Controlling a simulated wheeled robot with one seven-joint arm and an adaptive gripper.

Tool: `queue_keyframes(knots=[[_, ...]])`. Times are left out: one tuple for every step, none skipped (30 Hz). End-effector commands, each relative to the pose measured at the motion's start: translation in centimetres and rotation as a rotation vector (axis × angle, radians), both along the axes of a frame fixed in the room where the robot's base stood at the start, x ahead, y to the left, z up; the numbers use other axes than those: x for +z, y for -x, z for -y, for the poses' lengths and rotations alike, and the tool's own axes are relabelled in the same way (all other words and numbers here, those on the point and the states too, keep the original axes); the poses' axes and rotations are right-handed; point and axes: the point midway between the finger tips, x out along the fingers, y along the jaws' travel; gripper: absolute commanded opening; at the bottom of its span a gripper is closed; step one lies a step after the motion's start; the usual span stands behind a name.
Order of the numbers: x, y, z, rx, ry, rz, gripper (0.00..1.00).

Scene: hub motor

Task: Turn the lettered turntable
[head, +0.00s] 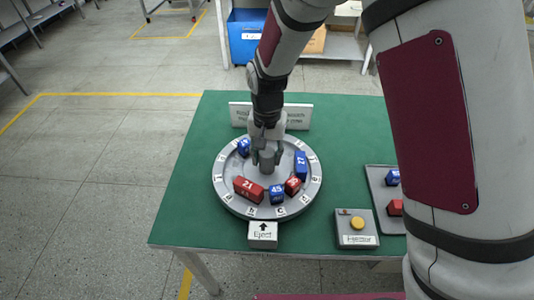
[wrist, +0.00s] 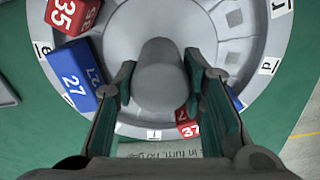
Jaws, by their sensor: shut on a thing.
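The lettered turntable (head: 227,195) is a round grey disc with letter tiles around its rim, lying flat on the green table. Its rim also shows in the wrist view (wrist: 262,45). A grey knob (head: 266,161) stands at its centre. My gripper (head: 266,153) reaches down from above and is shut on the knob, with one finger on each side of it in the wrist view (wrist: 160,82). Red block 21 (head: 248,188), blue block 45 (head: 277,194), red block 35 (head: 293,186), blue block 27 (head: 301,164) and another blue block (head: 244,147) sit on the disc.
An "Eject" plate with an arrow (head: 262,235) sits at the disc's front edge. To its right is a grey box with a yellow button (head: 357,223). A grey tray (head: 377,188) with red and blue blocks is farther right, partly hidden by my arm. A sign (head: 298,116) stands behind.

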Motion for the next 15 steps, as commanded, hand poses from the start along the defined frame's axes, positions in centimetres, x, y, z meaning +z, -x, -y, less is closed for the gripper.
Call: queue_keyframes(knots=[[0.08,0.02,0.01,-0.024,0.000,0.001,0.00],[0.08,0.02,0.01,-0.039,0.000,0.001,0.00],[0.09,0.03,-0.01,-0.057,0.000,0.001,0.00],[0.09,0.04,-0.03,-0.073,0.000,0.001,0.00],[0.10,0.03,-0.04,-0.087,0.000,0.001,0.00],[0.11,0.03,-0.05,-0.108,0.000,0.001,0.00],[0.12,0.02,-0.04,-0.124,0.000,0.001,0.00],[0.12,0.02,-0.01,-0.138,0.000,0.001,0.00],[0.12,0.02,0.02,-0.159,0.000,0.001,0.00],[0.11,0.03,0.03,-0.173,0.000,0.001,0.00],[0.10,0.04,0.02,-0.188,0.000,0.001,0.00],[0.09,0.06,0.01,-0.209,0.000,0.000,0.00],[0.08,0.07,0.01,-0.223,0.000,0.000,0.00],[0.09,0.07,0.01,-0.238,0.000,0.000,0.00],[0.09,0.06,0.02,-0.258,0.001,0.001,0.00]])
